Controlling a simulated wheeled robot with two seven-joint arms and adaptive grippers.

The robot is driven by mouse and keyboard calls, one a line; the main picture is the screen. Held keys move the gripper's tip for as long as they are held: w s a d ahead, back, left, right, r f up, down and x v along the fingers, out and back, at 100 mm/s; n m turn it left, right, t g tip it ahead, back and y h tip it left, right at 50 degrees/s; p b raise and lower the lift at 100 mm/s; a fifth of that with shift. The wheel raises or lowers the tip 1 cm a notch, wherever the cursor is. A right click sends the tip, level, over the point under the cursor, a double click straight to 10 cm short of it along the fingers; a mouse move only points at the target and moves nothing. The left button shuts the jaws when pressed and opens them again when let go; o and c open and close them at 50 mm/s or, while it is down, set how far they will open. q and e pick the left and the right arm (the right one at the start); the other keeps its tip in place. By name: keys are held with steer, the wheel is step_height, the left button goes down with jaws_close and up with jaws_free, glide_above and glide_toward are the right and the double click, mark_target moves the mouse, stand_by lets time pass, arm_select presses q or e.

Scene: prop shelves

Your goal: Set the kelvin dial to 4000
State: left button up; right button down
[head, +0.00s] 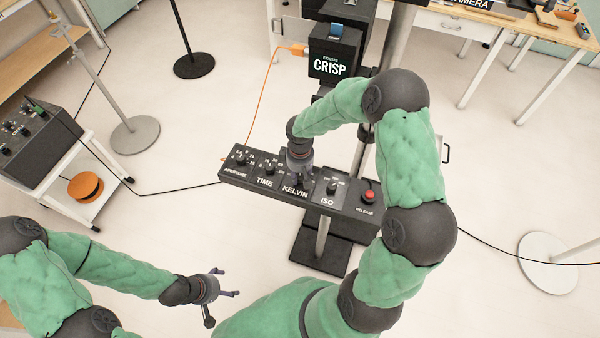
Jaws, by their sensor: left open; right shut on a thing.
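The black control panel (348,205) stands on a post in the middle, with dials labelled APERTURE, TIME, KELVIN and ISO and a red RELEASE button (369,196). My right gripper (298,180) comes down from above onto the panel just behind the KELVIN label (295,191). It is shut on the kelvin dial, which the gripper hides, so its setting cannot be read. My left gripper (225,283) is open and empty, low in front of the panel and apart from it.
A black box marked CRISP (329,67) stands behind the panel. A white cart (112,188) with an orange disc (85,187) is at the left. A wooden table (480,30) is at the back right. A cable crosses the floor.

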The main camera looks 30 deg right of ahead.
mark_target(301, 176)
steer(key=shift+s+f+n+p, duration=0.15)
steer(key=shift+n+p, duration=0.15)
steer(key=shift+n, duration=0.55)
steer(key=shift+s+n+p, duration=0.1)
steer(key=shift+n+p, duration=0.15)
steer(key=shift+n, duration=0.9)
steer(key=c, duration=0.9)
jaws_free()
steer(key=shift+d, duration=0.1)
steer(key=shift+w+r, duration=0.15)
steer(key=shift+r, duration=0.05)
steer(key=shift+r, duration=0.25)
step_height(301, 176, up, 11)
steer(key=shift+r, duration=0.1)
